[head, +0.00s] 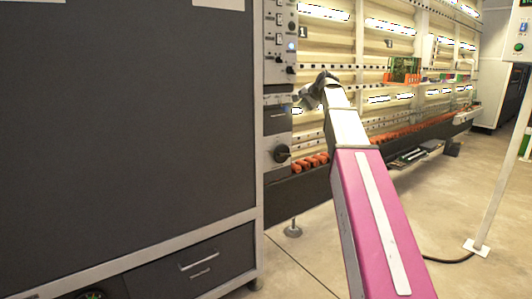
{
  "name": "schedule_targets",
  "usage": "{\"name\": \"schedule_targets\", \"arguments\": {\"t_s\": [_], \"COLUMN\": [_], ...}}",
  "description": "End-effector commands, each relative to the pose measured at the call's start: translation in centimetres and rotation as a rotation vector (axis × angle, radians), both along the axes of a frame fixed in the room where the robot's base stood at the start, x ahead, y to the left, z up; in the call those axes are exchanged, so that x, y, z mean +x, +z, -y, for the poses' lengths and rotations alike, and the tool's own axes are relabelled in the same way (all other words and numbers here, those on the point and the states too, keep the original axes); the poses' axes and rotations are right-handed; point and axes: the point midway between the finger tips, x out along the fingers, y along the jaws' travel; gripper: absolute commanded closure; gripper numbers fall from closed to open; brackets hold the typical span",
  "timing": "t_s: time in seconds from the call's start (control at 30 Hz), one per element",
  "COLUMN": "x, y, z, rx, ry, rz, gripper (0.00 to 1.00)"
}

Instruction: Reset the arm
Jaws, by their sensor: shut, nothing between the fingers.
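My arm (372,220), pink with white parts, reaches up and away from the lower right of the head view. At its far end my gripper (309,98) shows small and dark, in front of the lit panel wall. It is shut and empty. Its fingers are small and partly hidden by the wrist. It is apart from the floor, and I cannot tell its exact gap to the panel behind it.
A large dark cabinet (125,130) fills the left, with a control panel (280,45) at its right edge and a drawer (195,268) below. A lit wall (350,62) runs behind. A white post (500,170) stands right. Floor between is mostly clear, with a black cable (450,261).

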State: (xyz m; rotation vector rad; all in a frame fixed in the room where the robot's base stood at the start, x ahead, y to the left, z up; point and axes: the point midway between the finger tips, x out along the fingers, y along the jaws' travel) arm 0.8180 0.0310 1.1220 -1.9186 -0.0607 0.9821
Motion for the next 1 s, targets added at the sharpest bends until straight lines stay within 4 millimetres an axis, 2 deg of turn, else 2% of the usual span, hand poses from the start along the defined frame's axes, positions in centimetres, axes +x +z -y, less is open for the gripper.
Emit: {"name": "schedule_targets", "arguments": {"t_s": [0.03,0.1,0.27,0.5,0.77,1.0], "x": [-0.8,-1.5,-3.7,-8.1,-14.5,-21.5], "y": [-3.2,-6.8,-14.8,-25.9,-36.4,-44.7], "z": [0.0,0.1,0.3,0.7,1.1,1.8], "rx": [-0.031,-0.075,-0.172,-0.315,-0.458,-0.578], "ry": [0.011,0.028,0.074,0.163,0.282,0.412], "rz": [-0.023,-0.048,-0.109,-0.202,-0.308,-0.408], "gripper": [1.00,1.00,1.00,1.00,1.00,1.00]}}
